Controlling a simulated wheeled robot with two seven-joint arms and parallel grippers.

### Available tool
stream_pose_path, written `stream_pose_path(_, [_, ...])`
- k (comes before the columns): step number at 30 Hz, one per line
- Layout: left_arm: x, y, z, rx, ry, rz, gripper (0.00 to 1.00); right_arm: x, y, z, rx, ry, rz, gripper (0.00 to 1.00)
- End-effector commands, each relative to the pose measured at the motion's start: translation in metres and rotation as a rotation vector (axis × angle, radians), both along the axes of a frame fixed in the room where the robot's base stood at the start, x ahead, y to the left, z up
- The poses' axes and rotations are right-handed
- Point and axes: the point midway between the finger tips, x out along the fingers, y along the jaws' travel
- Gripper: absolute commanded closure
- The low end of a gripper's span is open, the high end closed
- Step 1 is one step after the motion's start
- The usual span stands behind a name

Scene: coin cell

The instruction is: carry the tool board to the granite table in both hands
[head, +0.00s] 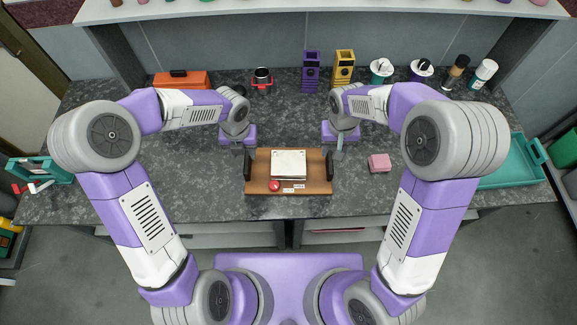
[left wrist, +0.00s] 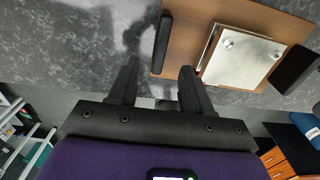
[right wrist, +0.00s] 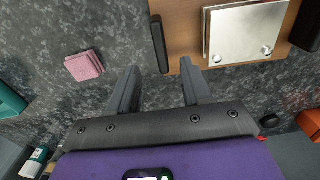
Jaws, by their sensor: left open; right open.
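The tool board (head: 255,184) is a brown wooden board lying on the dark speckled counter. It bears a white and silver plate (head: 289,163), a small red round thing (head: 274,186) and small labels. A black handle stands at its left end (head: 248,165) and another at its right end (head: 329,166). My left gripper (left wrist: 160,66) is open; in the left wrist view the left handle (left wrist: 162,42) shows between and beyond its fingertips. My right gripper (right wrist: 160,66) is open, with the right handle (right wrist: 158,45) lined up likewise. Neither gripper visibly grips a handle.
A pink block (head: 379,162) lies right of the board. A teal tray (head: 512,165) is at the counter's right end. An orange box (head: 181,80), a red holder (head: 262,78), purple (head: 311,72) and yellow (head: 343,67) stands and several bottles line the back.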

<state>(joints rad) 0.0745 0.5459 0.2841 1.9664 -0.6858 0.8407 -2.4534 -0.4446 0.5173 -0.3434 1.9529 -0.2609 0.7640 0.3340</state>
Motion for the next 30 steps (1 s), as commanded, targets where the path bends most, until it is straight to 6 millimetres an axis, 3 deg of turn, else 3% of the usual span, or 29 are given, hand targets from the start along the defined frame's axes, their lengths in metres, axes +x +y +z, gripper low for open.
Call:
stream_pose_path(3, [0.000,0.000,-0.015,0.000,0.000,0.001,0.51,0.000,0.000,-0.015,0.000,0.000,0.000,0.51])
stream_pose_path(17, [0.000,0.000,-0.018,0.000,0.001,0.002,0.51,0.000,0.000,-0.018,0.000,0.001,0.000,0.51])
stream_pose_path(30, [0.000,-0.001,-0.077,0.000,0.001,0.001,0.51,0.000,0.000,-0.077,-0.002,0.002,0.000,0.51])
